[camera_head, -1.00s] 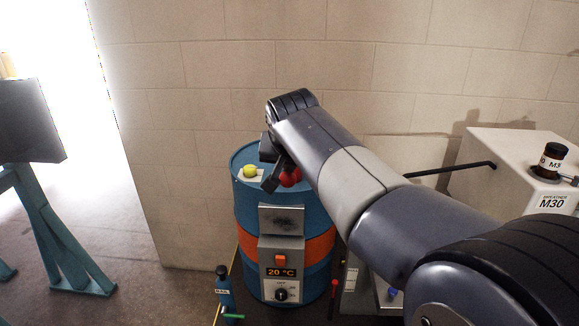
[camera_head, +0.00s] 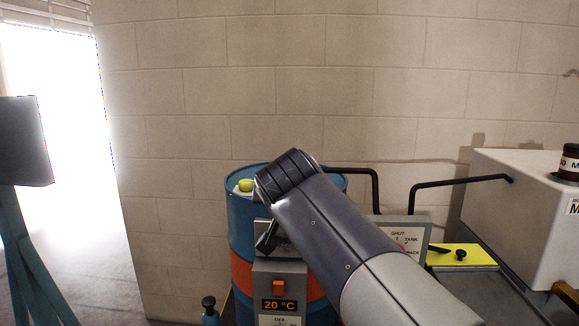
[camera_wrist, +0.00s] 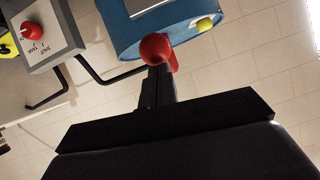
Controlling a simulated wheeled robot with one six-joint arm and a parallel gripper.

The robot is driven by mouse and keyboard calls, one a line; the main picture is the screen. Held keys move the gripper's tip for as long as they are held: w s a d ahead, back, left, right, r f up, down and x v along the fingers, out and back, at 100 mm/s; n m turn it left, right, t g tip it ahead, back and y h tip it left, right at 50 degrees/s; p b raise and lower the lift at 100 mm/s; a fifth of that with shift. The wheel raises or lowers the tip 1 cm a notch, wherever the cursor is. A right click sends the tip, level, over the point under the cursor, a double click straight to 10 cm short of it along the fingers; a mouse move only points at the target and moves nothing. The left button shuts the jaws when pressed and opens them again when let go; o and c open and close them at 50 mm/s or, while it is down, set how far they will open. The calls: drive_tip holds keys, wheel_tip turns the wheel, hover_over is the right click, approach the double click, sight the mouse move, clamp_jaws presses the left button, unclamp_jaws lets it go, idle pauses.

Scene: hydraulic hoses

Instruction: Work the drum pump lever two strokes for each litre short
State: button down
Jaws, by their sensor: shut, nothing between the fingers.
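The blue drum (camera_head: 240,212) with an orange band stands against the block wall, with a yellow cap (camera_head: 245,185) on its top. A red ball knob (camera_wrist: 157,48) shows in the wrist view with a short red part behind it by the drum's rim. I take it to be the pump lever's end. My arm hides it in the head view. My gripper (camera_head: 267,240) is at the drum's near side. In the wrist view its shut fingers (camera_wrist: 157,84) point at the red knob, seemingly close to it. I cannot tell whether they touch.
A heater panel (camera_head: 279,296) on the drum reads 20 °C. Right of it stands a grey valve box (camera_head: 400,234) marked SHUT, TANK and PACK. Black pipes (camera_head: 455,181) run nearby. A white cabinet (camera_head: 515,210) carries a dark jar. A dark screen on a stand (camera_head: 22,140) is at left.

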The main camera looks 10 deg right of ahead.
wheel_tip(320, 180, down, 6)
drive_tip(key=t+b, duration=0.1)
drive_tip(key=b, duration=0.8)
drive_tip(key=shift+w+f+t, duration=0.2)
drive_tip(key=shift+t, duration=0.1)
drive_tip(key=shift+f, duration=0.2)
drive_tip(key=shift+d+r, duration=0.1)
drive_tip(key=shift+r, duration=0.05)
